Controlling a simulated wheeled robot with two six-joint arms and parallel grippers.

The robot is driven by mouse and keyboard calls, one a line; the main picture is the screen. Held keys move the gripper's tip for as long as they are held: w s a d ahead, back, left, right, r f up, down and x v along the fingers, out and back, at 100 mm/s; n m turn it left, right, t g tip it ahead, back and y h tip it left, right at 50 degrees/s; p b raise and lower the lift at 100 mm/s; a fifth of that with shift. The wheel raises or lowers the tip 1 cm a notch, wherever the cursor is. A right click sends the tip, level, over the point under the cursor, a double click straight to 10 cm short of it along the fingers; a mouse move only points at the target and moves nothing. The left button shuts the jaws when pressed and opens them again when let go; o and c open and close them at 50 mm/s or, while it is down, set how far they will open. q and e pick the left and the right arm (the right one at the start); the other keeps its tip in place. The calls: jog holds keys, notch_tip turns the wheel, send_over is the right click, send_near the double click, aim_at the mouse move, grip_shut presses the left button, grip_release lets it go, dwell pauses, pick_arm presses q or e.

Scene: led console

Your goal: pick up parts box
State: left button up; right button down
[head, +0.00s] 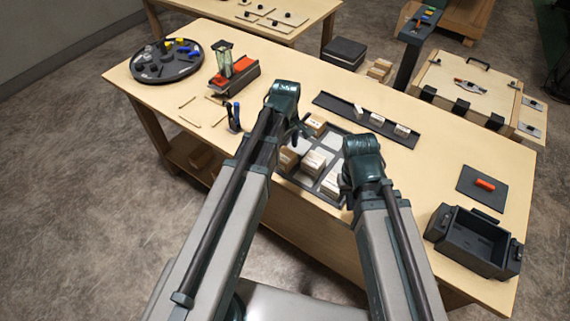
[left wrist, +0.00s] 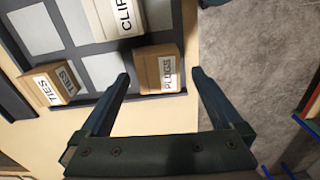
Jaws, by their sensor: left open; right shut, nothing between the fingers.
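Small brown parts boxes with white labels sit in a dark tray with grey cells (head: 298,179). In the left wrist view a box marked PLUGS (left wrist: 158,71) lies just ahead of the fingertips, in the tray's edge cell. A box marked TIES (left wrist: 50,83) and a larger one whose label begins CLIP (left wrist: 117,17) sit in other cells. My left gripper (left wrist: 160,78) is open and empty, with its fingers spread either side of the PLUGS box's line. In the head view it hangs over the tray's left side. My right gripper (head: 361,165) is over the tray's right side, its fingers mostly hidden.
A dark rail (head: 345,106) with several small boxes lies behind the tray. A black bin (head: 470,240) and a mat with a red object (head: 484,184) are at right. A round tray (head: 166,68) and a red device (head: 234,76) are at left.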

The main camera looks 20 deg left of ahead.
aim_at(285, 155)
pick_arm(q)
jog(key=shift+w+a+f+b, duration=0.1)
jog(key=shift+f+b, duration=1.2)
jog(key=shift+f, duration=0.05)
jog(key=shift+w+a+f+b, duration=0.1)
jog(key=shift+f+b, duration=1.2)
pick_arm(e)
jog(key=shift+f, duration=2.6)
pick_arm(q)
jog(key=shift+r, duration=0.1)
pick_arm(e)
jog(key=shift+r, duration=0.1)
pick_arm(q)
jog(key=c, duration=1.4)
jog(key=shift+o, duration=0.2)
jog(key=shift+r, duration=0.15)
pick_arm(e)
jog(key=shift+r, duration=0.1)
